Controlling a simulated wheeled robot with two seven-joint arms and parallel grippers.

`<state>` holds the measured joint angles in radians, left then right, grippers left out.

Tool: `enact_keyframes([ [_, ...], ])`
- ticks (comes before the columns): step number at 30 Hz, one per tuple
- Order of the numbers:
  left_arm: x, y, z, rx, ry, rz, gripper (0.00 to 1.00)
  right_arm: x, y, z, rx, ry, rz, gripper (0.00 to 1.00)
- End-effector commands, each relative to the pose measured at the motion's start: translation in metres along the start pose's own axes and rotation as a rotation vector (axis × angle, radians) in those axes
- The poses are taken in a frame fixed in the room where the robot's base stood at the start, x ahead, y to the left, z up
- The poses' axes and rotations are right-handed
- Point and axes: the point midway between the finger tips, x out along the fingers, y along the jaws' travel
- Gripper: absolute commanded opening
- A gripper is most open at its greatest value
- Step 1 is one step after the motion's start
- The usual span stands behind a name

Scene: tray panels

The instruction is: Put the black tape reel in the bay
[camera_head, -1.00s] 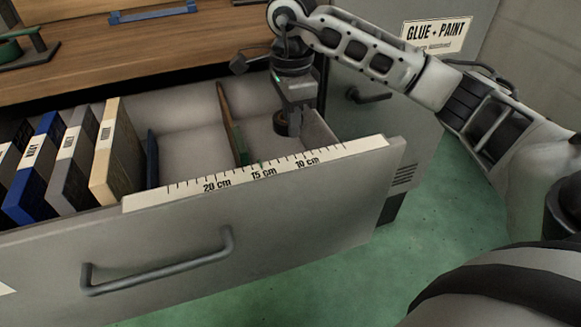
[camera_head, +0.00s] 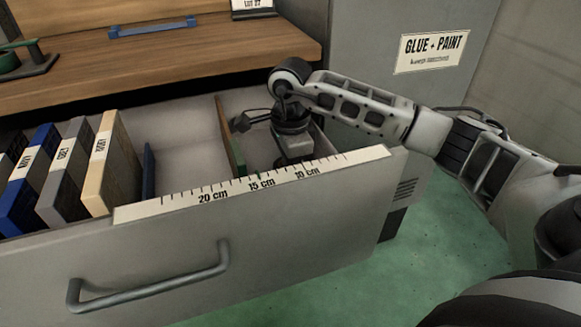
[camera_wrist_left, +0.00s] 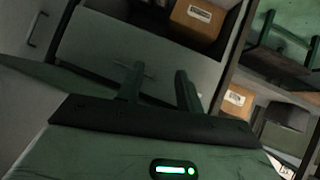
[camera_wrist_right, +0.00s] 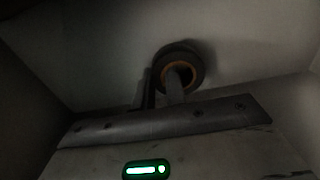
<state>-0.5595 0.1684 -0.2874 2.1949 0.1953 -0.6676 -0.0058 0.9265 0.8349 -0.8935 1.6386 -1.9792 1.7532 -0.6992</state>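In the right wrist view the gripper (camera_wrist_right: 160,88) is shut on the black tape reel (camera_wrist_right: 189,52), which has an orange core. One finger passes into the core and the other lies outside the ring. The reel is close to the pale bay floor; I cannot tell whether it touches. My left gripper (camera_wrist_left: 157,85) is open and empty, away from the drawer bay.
Several upright panels (camera_head: 110,165) fill the drawer's left part. A ruler strip (camera_head: 250,185) tops the drawer front, which has a handle (camera_head: 150,280). The wooden worktop (camera_head: 200,45) overhangs behind. A cabinet labelled glue and paint (camera_head: 430,52) stands right. The middle bay (camera_head: 180,140) is empty.

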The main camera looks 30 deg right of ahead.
Motion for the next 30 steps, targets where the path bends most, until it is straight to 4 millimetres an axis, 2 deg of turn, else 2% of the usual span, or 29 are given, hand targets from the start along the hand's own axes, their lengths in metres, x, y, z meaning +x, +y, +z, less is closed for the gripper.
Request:
enact_keyframes([
  [1, 0.000, 0.000, -0.001, 0.000, 0.003, 0.001, 0.36, 0.000, 0.000, 0.000, 0.001, 0.000, 0.000, 0.24],
  [2, 0.000, 0.000, -0.001, 0.001, 0.003, 0.001, 0.36, 0.000, 0.000, 0.000, 0.001, 0.000, 0.000, 0.32],
  [3, 0.000, 0.001, -0.001, 0.001, 0.004, 0.001, 0.36, 0.000, 0.000, 0.000, 0.001, 0.000, 0.000, 0.34],
  [10, -0.001, 0.001, -0.001, 0.001, 0.004, 0.002, 0.36, 0.000, 0.000, 0.000, 0.001, 0.000, 0.000, 0.34],
  [14, -0.003, 0.002, -0.002, 0.002, -0.003, 0.003, 0.36, -0.008, -0.001, 0.000, 0.001, 0.000, -0.001, 0.34],
  [19, -0.005, 0.002, 0.000, 0.002, -0.028, 0.001, 0.36, -0.039, -0.001, 0.000, 0.001, -0.001, -0.005, 0.34],
  [23, -0.004, -0.002, 0.010, -0.003, -0.074, -0.010, 0.36, -0.068, -0.001, 0.000, 0.001, -0.001, -0.005, 0.34],
  [30, -0.012, -0.003, -0.005, 0.000, -0.036, -0.024, 0.36, -0.110, -0.001, 0.000, 0.002, -0.001, -0.003, 0.34],
])
